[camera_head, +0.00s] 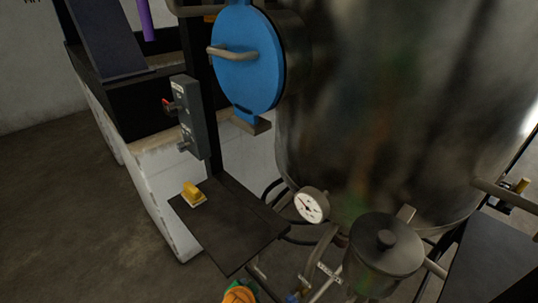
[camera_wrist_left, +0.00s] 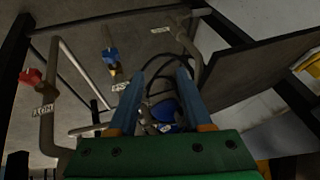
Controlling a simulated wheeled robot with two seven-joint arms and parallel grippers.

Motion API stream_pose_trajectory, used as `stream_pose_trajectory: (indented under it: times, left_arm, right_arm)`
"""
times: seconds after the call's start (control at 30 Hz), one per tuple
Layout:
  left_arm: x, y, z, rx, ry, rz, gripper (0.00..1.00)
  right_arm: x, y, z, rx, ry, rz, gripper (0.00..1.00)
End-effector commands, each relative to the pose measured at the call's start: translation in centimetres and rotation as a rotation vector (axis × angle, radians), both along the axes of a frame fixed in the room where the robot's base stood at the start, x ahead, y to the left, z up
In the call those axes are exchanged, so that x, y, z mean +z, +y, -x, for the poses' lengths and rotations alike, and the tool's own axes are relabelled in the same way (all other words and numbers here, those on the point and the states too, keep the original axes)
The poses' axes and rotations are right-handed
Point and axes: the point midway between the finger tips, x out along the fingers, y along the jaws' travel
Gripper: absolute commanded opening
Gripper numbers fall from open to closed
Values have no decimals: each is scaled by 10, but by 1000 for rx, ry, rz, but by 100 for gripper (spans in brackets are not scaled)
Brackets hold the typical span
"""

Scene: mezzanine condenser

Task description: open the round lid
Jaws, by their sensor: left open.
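The round blue lid (camera_head: 238,62) is on the side of the big metal tank, at the upper middle of the head view. It looks shut against its dark collar and has a beige bar handle (camera_head: 232,52) across its face. The lid is not recognisable in the left wrist view. My left gripper (camera_wrist_left: 158,80) shows there with two blue fingers apart and nothing between them. In the head view only an orange and green part, seemingly of my left gripper, shows at the bottom edge, well below the lid. My right gripper is not in view.
The metal tank (camera_head: 380,110) fills the right. A grey switch box (camera_head: 193,118) and a dark shelf (camera_head: 230,225) stand below and left of the lid. A gauge (camera_head: 311,205) and lidded pot (camera_head: 385,245) are lower right. Pipes with a red valve (camera_wrist_left: 32,77) surround my left gripper.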

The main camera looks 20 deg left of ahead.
Motion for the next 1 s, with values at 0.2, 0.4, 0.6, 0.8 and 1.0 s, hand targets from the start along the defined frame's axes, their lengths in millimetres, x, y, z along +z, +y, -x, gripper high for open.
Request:
stream_pose_trajectory:
  times: [0.2,0.4,0.6,0.8,1.0]
  left_arm:
    - [100,20,-72,-7,-205,-167,50]
    - [232,46,-130,38,-436,-389,50]
    - [415,82,-140,218,-686,-658,50]
    - [529,89,-131,327,-813,-911,50]
    - [553,110,-147,336,-817,-950,50]
  right_arm:
    - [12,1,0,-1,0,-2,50]
    - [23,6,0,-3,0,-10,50]
    - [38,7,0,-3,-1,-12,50]
    - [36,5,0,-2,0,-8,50]
    - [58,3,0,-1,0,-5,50]
